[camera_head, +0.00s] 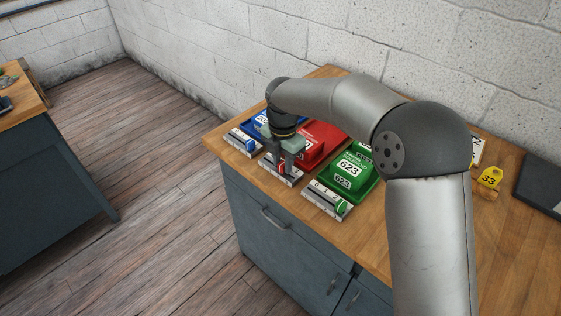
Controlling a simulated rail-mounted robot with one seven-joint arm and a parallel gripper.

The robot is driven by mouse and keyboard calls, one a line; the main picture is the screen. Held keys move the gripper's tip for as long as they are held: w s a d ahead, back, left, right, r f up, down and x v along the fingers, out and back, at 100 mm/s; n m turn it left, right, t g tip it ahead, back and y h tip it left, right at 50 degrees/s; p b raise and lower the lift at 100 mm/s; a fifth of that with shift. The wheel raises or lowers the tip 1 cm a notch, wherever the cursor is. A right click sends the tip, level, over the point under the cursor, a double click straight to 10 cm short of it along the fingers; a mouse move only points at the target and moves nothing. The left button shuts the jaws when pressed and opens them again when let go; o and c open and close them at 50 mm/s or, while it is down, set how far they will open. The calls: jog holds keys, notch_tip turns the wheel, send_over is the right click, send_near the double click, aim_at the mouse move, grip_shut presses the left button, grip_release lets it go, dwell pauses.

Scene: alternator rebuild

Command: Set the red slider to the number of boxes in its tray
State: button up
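The red tray (331,130) sits on the wooden bench between a blue and a green tray. At least one red box (311,148) with a white label shows in it; my arm hides part of the tray, so I cannot count the boxes. The red slider (281,169) is on a pale scale strip (292,182) in front of this tray. My gripper (283,168) points down over the strip, its fingers at the red slider. I cannot tell whether they are closed on it. The slider's mark cannot be read.
The blue slider strip (242,143) lies left and the green slider strip (327,201) right, close by. The green tray (367,188) holds boxes labelled 623.

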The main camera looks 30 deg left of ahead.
aim_at(283, 163)
jog(key=shift+o, duration=0.9)
notch_tip(283, 163, up, 18)
jog(key=shift+f, duration=0.25)
jog(key=shift+d, duration=0.1)
jog(key=s+d+f+m, duration=0.1)
jog(key=s+d+m, duration=0.1)
jog(key=d+m, duration=0.95)
jog(key=s+d+f+m, duration=0.15)
jog(key=d+m, duration=0.45)
jog(key=d, duration=1.1)
jog(key=s+d+f+m, duration=0.4)
jog(key=s+d+m, duration=0.3)
jog(key=m, duration=0.1)
jog(key=s+d+f+m, duration=0.4)
jog(key=s+d+m, duration=0.4)
jog(key=shift+d+f, duration=0.2)
jog(key=shift+f, duration=0.2)
